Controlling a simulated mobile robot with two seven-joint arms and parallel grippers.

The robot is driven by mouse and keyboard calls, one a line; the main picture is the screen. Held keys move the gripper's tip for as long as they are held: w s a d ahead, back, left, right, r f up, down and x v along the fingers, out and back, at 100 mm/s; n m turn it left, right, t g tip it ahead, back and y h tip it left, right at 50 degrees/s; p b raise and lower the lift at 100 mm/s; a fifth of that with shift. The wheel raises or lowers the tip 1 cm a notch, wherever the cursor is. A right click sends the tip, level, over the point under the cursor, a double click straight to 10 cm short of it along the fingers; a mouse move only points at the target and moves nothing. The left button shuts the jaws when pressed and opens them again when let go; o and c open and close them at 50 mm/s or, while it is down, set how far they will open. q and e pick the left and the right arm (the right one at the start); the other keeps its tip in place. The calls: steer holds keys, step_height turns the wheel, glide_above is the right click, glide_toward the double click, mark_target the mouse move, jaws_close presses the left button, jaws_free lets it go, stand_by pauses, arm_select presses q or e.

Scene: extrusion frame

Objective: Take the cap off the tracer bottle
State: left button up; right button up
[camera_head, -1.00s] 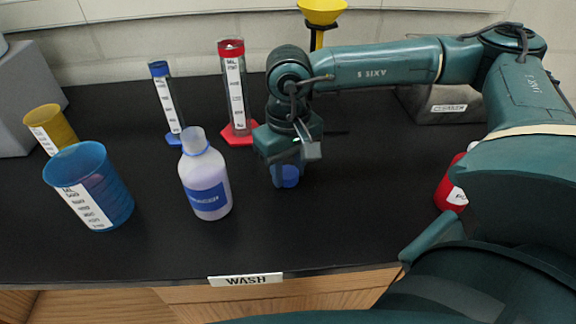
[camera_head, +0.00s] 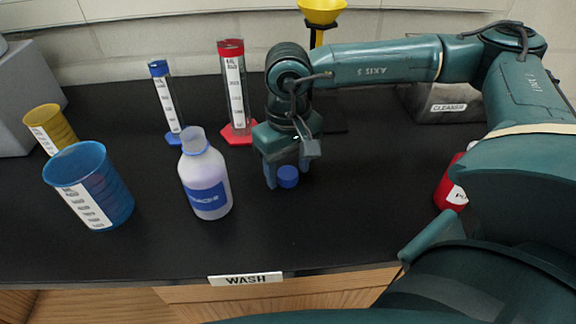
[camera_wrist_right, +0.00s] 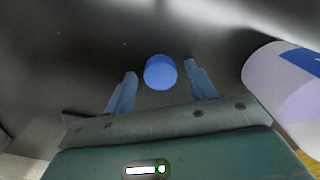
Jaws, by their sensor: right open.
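The tracer bottle (camera_head: 206,178) is a white, lilac-tinted bottle with a blue label. It stands upright on the black bench, its neck open with no cap on it. A blue cap (camera_head: 288,177) rests on the bench to the right of the bottle. My right gripper (camera_head: 288,184) is open above the cap. In the right wrist view the cap (camera_wrist_right: 160,72) lies between and just beyond the two spread fingertips (camera_wrist_right: 160,70), apart from both. The bottle (camera_wrist_right: 285,85) shows at the right edge there. My left gripper is not in view.
A blue beaker (camera_head: 92,190) and a yellow beaker (camera_head: 50,128) stand at left. Blue-topped (camera_head: 166,100) and red-topped (camera_head: 235,90) cylinders stand behind the bottle. A red container (camera_head: 452,187) is at right. The bench front by the WASH label (camera_head: 245,279) is clear.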

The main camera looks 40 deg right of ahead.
mark_target(289, 173)
step_height(289, 173, up, 12)
steer(key=shift+f, duration=0.15)
stand_by(0.3)
